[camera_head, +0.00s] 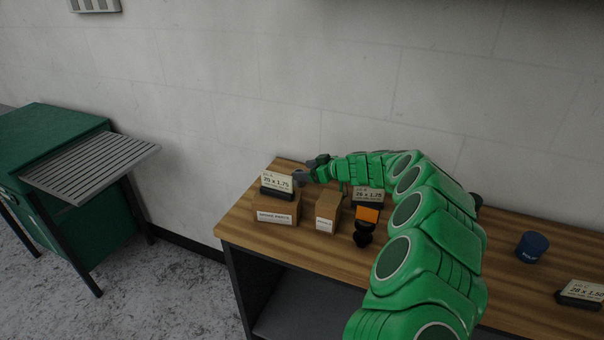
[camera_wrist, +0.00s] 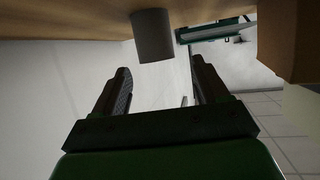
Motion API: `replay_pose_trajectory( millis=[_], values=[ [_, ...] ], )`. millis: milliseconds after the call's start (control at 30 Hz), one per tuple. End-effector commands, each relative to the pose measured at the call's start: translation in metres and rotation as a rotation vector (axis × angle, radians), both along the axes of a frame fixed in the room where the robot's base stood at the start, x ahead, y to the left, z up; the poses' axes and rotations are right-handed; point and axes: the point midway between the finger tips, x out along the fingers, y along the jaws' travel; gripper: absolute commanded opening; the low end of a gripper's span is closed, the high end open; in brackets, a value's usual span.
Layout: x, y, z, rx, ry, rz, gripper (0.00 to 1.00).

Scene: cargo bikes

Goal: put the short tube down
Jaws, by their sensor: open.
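A short grey tube (camera_wrist: 153,36) stands on the wooden bench top (camera_wrist: 60,22), which shows along the upper edge of the upside-down wrist view. My gripper (camera_wrist: 163,75) is open, with clear space between its two dark fingers. The tube appears just past the fingertips, roughly in line with the gap, and neither finger visibly touches it. In the head view my gripper (camera_head: 311,168) is at the bench's far left end, behind a cardboard box and beside a size card. I cannot make out the tube clearly there.
A labelled cardboard box (camera_head: 276,212) with a size card (camera_head: 278,184), a second box (camera_head: 328,210), another card (camera_head: 368,198) and an orange-topped black item (camera_head: 366,226) crowd the area. A blue cup (camera_head: 531,246) stands right. A green cabinet (camera_head: 50,140) is left.

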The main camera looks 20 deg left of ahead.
Motion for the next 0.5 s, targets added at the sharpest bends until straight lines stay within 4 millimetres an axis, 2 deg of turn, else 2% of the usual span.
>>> replay_pose_trajectory(
  millis=[33,200,333,500],
  values=[
    [0.001,0.000,0.012,0.003,-0.005,0.001,0.74],
    [0.001,0.001,0.041,0.007,-0.008,0.000,0.74],
    [0.001,0.001,0.056,0.005,-0.008,0.001,0.74],
    [0.002,0.001,0.065,0.006,-0.008,0.000,0.74]
  ],
)
